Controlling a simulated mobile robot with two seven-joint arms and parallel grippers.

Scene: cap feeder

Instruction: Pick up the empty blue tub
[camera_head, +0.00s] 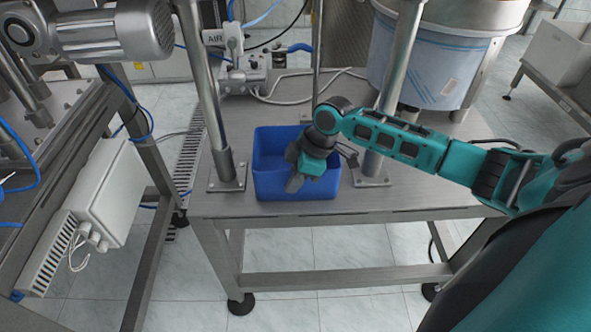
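The blue tub (271,187) stands upright on a metal table between two steel posts. The part of its inside that shows looks empty; my gripper and wrist hide its right part. My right arm comes in from the right, and my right gripper (296,180) is over the tub, pointing down at its right front part. I cannot tell whether its fingers are open or shut, or whether they touch the tub wall. My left gripper is not in view.
The metal table (420,196) has free room to the right of the tub. Steel posts (207,90) rise close on both sides of it. A large round feeder bowl (425,65) stands behind on the right. A motor (115,32) and a white box (103,190) are at the left.

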